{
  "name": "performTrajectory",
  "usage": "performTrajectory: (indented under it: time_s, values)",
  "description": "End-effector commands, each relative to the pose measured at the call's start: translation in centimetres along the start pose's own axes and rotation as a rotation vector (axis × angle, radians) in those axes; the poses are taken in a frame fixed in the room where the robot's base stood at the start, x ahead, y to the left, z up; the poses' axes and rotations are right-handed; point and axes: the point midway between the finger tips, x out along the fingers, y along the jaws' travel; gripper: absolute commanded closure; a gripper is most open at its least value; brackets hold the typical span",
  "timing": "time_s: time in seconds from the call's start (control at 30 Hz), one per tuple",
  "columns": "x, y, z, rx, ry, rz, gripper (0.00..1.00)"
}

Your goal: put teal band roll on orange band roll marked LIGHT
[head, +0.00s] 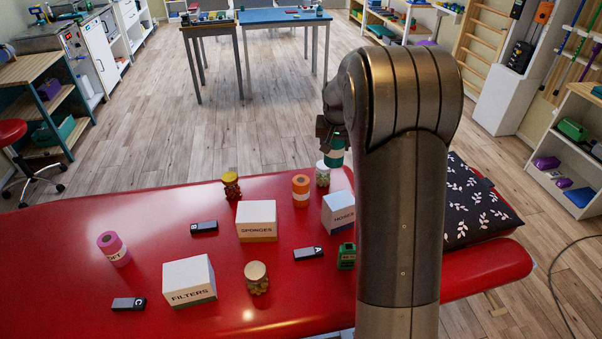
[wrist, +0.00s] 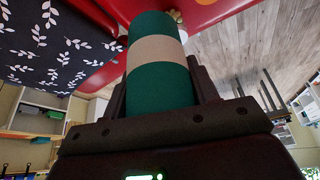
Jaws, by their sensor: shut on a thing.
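The teal band roll (wrist: 158,92) with a beige label band is between the fingers of my gripper (wrist: 160,105) in the wrist view. In the head view my gripper (head: 331,132) is shut on the teal roll (head: 336,158), holding it above the far edge of the red table. My arm partly hides it. The orange band roll (head: 300,190) stands upright on the table, below and left of the held roll. It has a pale label whose print is too small to read. The two rolls are apart.
A jar with green and white contents (head: 322,174) stands close right of the orange roll. Boxes marked SPONGES (head: 256,221) and HOOKS (head: 339,212) stand nearby.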

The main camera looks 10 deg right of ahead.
Motion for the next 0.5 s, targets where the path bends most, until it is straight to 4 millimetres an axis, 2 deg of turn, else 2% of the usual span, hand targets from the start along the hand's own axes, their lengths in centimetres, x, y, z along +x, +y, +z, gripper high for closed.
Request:
performTrajectory:
  time_s: [0.03,0.3,0.5]
  values:
    - [0.7,-1.2,0.1,-0.007,-0.002,-0.002,0.78]
    - [4.7,-7.2,0.2,-0.007,-0.002,-0.001,0.78]
    - [6.4,-9.8,0.2,-0.004,0.000,-0.001,0.78]
